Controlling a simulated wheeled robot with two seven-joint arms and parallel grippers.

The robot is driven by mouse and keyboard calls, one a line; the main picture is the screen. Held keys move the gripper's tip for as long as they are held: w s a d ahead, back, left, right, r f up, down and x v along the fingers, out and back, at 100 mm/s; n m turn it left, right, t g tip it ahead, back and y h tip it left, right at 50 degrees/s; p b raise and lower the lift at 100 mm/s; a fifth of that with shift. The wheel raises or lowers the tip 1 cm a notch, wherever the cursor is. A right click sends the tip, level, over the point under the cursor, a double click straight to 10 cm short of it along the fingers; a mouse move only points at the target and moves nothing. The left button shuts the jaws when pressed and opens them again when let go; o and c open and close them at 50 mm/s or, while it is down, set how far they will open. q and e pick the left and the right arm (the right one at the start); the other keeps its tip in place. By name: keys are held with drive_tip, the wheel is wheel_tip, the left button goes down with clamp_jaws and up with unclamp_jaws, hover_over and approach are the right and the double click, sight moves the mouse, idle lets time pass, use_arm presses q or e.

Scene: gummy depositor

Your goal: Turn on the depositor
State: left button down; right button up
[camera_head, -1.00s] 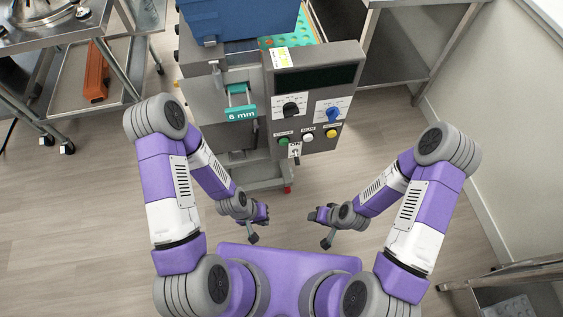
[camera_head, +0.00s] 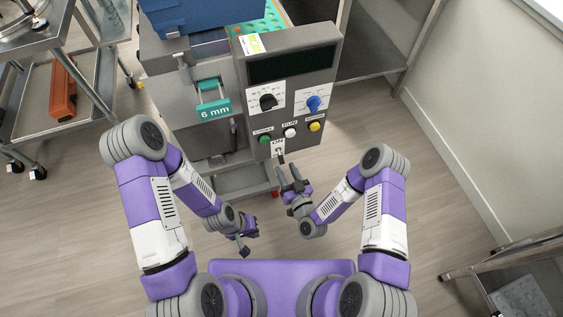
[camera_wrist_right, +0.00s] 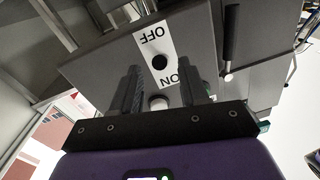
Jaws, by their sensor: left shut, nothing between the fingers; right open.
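The depositor is a grey machine with a control panel (camera_head: 292,87) in the upper middle of the head view. At the panel's bottom is a small toggle switch (camera_head: 280,153) on a white label. Contact cannot be told. My left gripper (camera_head: 246,241) is shut and empty, lower and left, away from the panel.
The panel also carries a black dial (camera_head: 268,102), a blue dial (camera_head: 313,104) and green (camera_head: 265,139), white (camera_head: 291,132) and yellow (camera_head: 315,126) buttons. A steel cart (camera_head: 92,112) stands left, metal shelving (camera_head: 392,75) right. Floor between is clear.

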sight(282, 161)
drive_tip(key=shift+b+x, duration=0.5)
drive_tip(key=shift+x, duration=1.85)
drive_tip(key=shift+c, duration=0.2)
clamp_jaws()
